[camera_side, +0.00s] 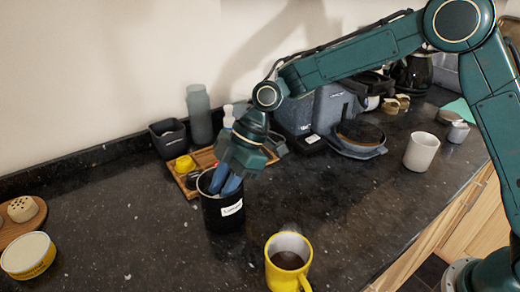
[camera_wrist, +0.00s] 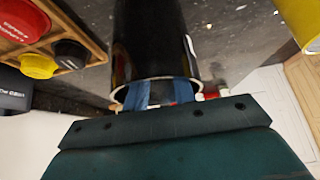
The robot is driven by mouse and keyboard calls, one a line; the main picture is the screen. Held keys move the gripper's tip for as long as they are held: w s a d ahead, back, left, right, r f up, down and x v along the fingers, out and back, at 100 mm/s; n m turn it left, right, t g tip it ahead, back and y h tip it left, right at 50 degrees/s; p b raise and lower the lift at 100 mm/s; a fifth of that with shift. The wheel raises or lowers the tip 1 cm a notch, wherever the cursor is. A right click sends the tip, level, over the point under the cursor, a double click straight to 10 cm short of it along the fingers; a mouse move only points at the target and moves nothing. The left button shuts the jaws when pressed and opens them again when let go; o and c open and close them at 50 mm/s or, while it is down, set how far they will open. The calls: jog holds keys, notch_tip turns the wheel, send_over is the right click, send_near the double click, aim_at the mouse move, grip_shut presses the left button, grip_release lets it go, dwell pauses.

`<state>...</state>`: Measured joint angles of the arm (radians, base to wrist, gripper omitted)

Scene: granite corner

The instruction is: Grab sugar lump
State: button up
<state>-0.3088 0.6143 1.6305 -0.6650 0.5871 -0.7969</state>
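No sugar lump shows in either view. A black canister (camera_side: 222,215) with a white label stands upright on the dark granite counter; in the wrist view the canister (camera_wrist: 155,40) fills the upper middle, with its pale rim facing me. My gripper (camera_side: 226,184) is right above it, with its two blue fingers reaching down into the opening. In the wrist view the gripper (camera_wrist: 160,95) shows its fingers apart, with a gap between them. The fingertips and the inside of the canister are hidden, so I cannot tell whether anything is between the fingers.
A yellow mug (camera_side: 288,250) of dark liquid stands in front and right of the canister. A wooden tray (camera_side: 203,155) with small jars is close behind. A grey bottle (camera_side: 199,115) and black box (camera_side: 169,138) stand by the wall. A white cup (camera_side: 421,151) is right.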

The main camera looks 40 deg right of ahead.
jog(key=shift+a+f, duration=0.15)
jog(key=shift+f, duration=0.1)
dwell(0.3)
grip_shut()
jog(key=shift+r, duration=0.15)
notch_tip(320, 180, up, 20)
dwell(0.9)
dwell(0.6)
